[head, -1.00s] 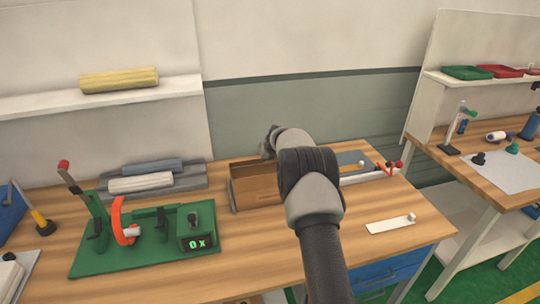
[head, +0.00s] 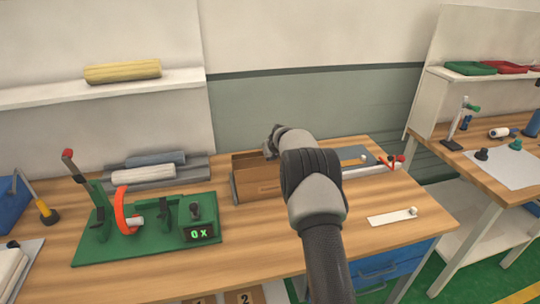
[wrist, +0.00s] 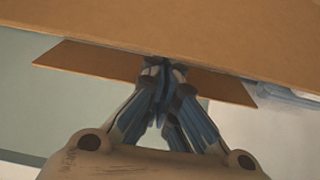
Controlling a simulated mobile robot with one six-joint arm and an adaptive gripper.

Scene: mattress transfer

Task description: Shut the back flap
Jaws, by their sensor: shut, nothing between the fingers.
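The open cardboard box (head: 257,187) stands on the wooden bench in the middle of the head view. A brown panel (head: 247,164) stands up along its back side. My gripper (head: 271,141) is at the box's far side, beside the top of that panel, partly hidden by my own arm. In the wrist view my gripper (wrist: 163,70) is shut, with its fingertips together and nothing between them. The tips are at the edge of a large brown cardboard surface (wrist: 190,28), in front of a narrower brown strip (wrist: 85,60). I cannot tell whether they touch.
A green fixture board (head: 150,235) with clamps and a counter reading "0 x" lies left of the box. Grey trays with rolls (head: 143,174) sit behind it. A grey plate (head: 355,155) is right of the box. The bench's front middle is clear.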

